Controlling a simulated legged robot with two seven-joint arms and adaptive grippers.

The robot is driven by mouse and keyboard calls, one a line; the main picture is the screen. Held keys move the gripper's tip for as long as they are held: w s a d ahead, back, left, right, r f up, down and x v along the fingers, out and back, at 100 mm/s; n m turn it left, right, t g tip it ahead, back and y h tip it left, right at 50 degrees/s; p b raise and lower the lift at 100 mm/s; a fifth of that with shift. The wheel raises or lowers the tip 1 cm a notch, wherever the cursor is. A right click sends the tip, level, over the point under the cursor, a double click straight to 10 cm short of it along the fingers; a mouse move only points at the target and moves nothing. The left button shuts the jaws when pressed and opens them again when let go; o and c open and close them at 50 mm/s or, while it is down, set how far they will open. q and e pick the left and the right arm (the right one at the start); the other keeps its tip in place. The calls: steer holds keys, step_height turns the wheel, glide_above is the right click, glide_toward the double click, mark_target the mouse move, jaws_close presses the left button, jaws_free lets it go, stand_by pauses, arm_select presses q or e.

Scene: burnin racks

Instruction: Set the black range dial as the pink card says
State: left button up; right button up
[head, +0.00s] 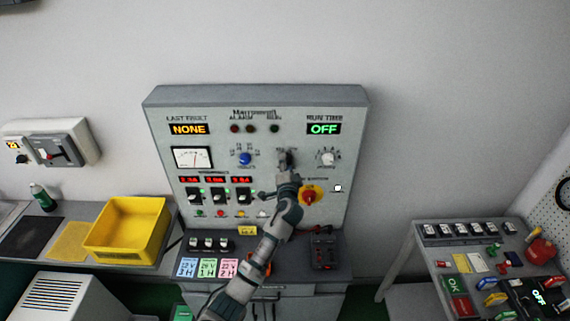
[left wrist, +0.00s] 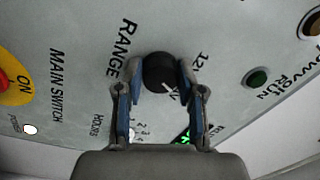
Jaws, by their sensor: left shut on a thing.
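The black range dial (left wrist: 160,72) sits on the grey panel (head: 355,110) beside the word RANGE. A white pointer line on it shows in the left wrist view, pointing down and to the right in that picture. My left gripper (left wrist: 160,85) has its two blue-padded fingers on either side of the dial, shut on it. My right gripper is not in view.
A blue knob (head: 245,158) and a white dial (head: 327,157) flank the range dial. The red main switch on a yellow plate (head: 312,195) is below right. Breaker switches (head: 217,195) are at lower left. A yellow bin (head: 125,230) stands on the left bench.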

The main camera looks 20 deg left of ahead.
arm_select(q)
steer(key=shift+d+m, duration=0.2)
steer(key=shift+m, duration=0.4)
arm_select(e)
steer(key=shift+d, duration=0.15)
arm_select(q)
steer(key=shift+f, duration=0.15)
steer(key=o, duration=1.1)
steer(key=shift+d, duration=0.1)
steer(key=shift+o, duration=0.2)
steer(key=shift+d, duration=0.15)
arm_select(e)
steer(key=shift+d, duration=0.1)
arm_select(q)
steer(key=shift+s+d, duration=0.15)
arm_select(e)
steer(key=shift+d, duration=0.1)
arm_select(q)
steer(key=v, duration=1.1)
steer(key=shift+s+d, duration=0.25)
steer(key=shift+s, duration=0.15)
steer(key=shift+a, duration=0.15)
